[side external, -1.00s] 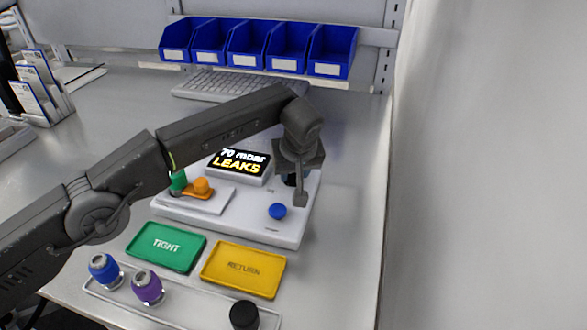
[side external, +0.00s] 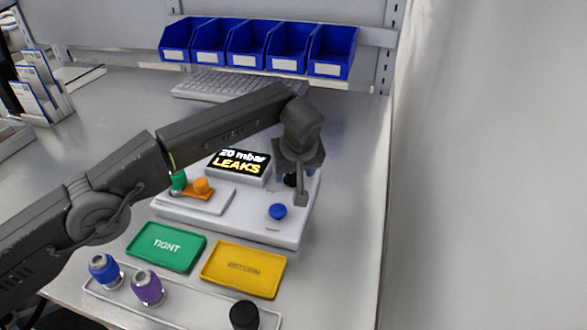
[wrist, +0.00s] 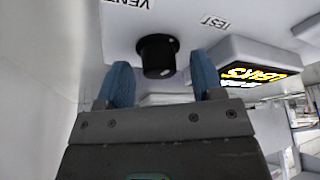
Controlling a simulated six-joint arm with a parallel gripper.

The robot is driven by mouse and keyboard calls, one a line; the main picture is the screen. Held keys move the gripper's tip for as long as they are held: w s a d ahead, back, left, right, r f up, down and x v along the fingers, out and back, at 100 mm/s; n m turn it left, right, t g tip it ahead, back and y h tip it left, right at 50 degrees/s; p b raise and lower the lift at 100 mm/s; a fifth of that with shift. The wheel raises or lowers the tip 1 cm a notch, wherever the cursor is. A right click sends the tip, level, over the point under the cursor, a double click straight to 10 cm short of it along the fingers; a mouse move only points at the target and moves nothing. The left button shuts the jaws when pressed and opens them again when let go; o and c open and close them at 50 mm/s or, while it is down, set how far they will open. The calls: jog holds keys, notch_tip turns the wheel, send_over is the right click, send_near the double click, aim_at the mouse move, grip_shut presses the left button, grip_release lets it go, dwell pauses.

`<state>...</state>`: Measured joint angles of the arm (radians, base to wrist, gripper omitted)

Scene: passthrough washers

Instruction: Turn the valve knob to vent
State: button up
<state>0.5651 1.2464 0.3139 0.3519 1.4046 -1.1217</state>
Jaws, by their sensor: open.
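The black valve knob (wrist: 157,56) stands on the white panel, between the printed VENT label (wrist: 130,3) and TEST label (wrist: 221,22) in the wrist view. It has a small pale mark, but I cannot tell which label it points to. My gripper (wrist: 161,66) is open, its two blue fingers on either side of the knob with visible gaps. In the side view my gripper (side external: 300,178) hangs over the panel's right part and mostly hides the knob (side external: 291,181). The display (side external: 240,162) reads "20 mbar LEAKS".
A blue button (side external: 277,211) is at the panel's front right. A green fitting (side external: 178,181) and an orange part (side external: 202,186) are at its left. A green TIGHT tray (side external: 166,247), a yellow RETURN tray (side external: 243,270) and a rack (side external: 190,310) with capped parts lie in front.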

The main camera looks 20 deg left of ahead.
jog(key=v, duration=0.7)
jog(key=shift+r, duration=0.15)
jog(key=a+r+m+g+h, duration=0.2)
jog(key=a+r+m+h, duration=0.4)
jog(key=m, duration=1.2)
jog(key=shift+t, duration=0.3)
jog(key=x, duration=1.4)
jog(key=shift+s+a, duration=0.15)
jog(key=shift+s, duration=0.05)
